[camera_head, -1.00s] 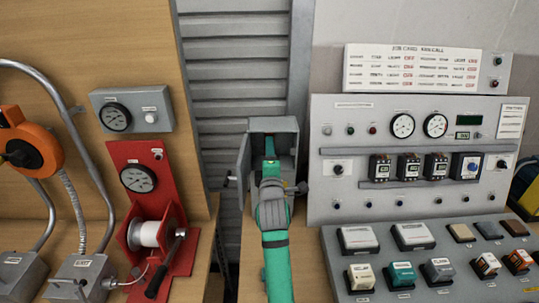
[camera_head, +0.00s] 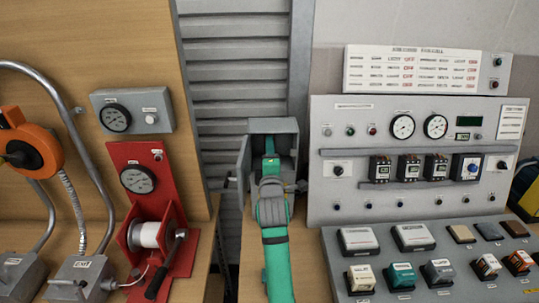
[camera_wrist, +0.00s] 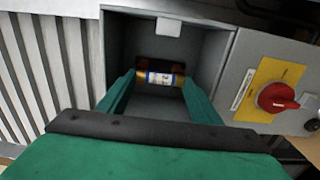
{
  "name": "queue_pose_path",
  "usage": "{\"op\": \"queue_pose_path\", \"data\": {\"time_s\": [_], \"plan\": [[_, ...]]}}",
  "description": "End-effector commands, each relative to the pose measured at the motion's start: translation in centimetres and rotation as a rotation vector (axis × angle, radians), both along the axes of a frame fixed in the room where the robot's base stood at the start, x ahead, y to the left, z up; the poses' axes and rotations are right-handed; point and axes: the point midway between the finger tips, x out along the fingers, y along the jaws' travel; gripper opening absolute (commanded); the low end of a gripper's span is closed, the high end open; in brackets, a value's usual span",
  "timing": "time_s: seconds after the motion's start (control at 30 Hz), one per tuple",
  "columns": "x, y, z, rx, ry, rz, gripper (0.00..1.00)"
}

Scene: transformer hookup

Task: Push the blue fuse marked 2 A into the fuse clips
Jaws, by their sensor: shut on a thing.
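The blue fuse (camera_wrist: 160,79) has brass end caps and a white-and-blue label too small to read. In the wrist view it lies crosswise inside the open grey fuse box (camera_wrist: 222,62), at the back wall. A dark opening or holder shows right behind it; the clips themselves are hard to make out. My green gripper (camera_wrist: 158,84) reaches into the box with one finger at each end of the fuse, shut on it. In the head view my gripper (camera_head: 270,150) enters the box (camera_head: 286,126) from the front and hides the fuse.
A grey control panel (camera_head: 350,190) stands to the right, a red winch stand (camera_head: 160,180) to the left.

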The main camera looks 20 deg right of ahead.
Motion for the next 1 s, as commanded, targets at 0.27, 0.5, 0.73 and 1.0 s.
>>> {"op": "queue_pose_path", "data": {"time_s": [0.27, 0.5, 0.73, 1.0], "plan": [[0.0, 0.0, 0.1, 0.0, -0.001, 0.001, 0.81], [-0.5, 0.2, 0.0, 0.0, -0.001, 0.001, 0.81], [-4.0, 1.2, 0.0, 0.0, -0.002, 0.001, 0.81], [-8.5, 2.5, 0.0, 0.0, -0.002, 0.001, 0.81]]}}
